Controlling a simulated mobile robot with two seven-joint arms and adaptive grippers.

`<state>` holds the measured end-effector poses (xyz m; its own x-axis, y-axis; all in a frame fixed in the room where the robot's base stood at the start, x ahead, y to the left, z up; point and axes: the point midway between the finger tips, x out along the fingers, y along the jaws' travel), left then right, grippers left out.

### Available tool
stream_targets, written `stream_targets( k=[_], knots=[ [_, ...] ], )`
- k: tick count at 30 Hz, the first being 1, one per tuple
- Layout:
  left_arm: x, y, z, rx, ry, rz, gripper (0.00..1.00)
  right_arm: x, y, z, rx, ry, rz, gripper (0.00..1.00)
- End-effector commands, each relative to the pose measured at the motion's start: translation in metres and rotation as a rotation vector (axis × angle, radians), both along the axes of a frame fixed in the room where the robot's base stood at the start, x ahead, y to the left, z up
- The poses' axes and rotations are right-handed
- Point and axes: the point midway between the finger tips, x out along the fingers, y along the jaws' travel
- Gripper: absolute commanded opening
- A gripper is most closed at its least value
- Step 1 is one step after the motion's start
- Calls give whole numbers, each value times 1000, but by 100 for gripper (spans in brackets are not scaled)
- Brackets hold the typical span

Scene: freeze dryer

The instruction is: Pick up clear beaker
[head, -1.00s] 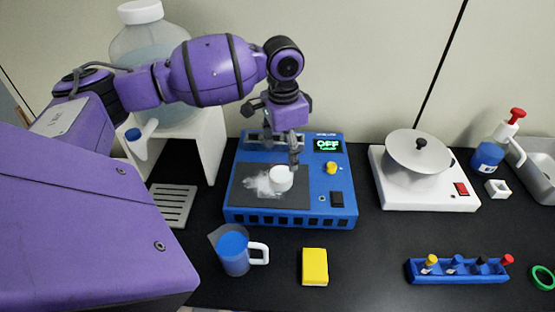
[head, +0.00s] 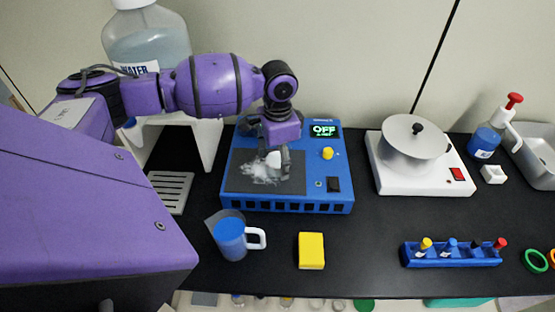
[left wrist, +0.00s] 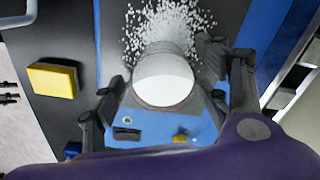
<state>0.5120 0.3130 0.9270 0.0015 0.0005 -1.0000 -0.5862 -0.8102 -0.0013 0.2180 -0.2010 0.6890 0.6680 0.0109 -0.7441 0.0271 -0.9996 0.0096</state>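The clear beaker (left wrist: 163,80), with white contents, stands on the dark top plate of the blue device, amid spilled white granules. In the head view the beaker (head: 273,160) is partly hidden by my left gripper (head: 274,162), which has come down around it. In the left wrist view the fingers of my left gripper (left wrist: 163,78) stand spread on both sides of the beaker. Whether either finger touches its wall I cannot tell. My right gripper is in neither view.
The blue device (head: 240,203) reads OFF. A jug of blue liquid (head: 231,238) and a yellow block (head: 311,251) stand in front of it. A white device with a round pan (head: 412,154) is to the right. A blue rack (head: 450,257) lies front right.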

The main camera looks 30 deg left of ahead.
Motion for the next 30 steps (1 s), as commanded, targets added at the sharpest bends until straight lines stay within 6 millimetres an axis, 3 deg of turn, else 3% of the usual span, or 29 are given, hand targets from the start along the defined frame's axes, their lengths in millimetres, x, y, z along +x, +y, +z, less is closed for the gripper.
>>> stream_targets(
  k=[1,12,20,21,23,30],
  knots=[
    [0,0,0,0,0,0,62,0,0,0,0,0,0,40],
    [0,0,1,-1,-1,0,15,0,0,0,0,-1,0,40],
    [0,0,1,-1,-1,0,15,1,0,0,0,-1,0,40],
    [0,0,2,-1,-1,0,10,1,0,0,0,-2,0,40],
    [0,0,3,-1,-1,0,10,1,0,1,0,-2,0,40],
    [1,0,14,-1,-2,0,10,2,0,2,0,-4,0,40]
  ],
)
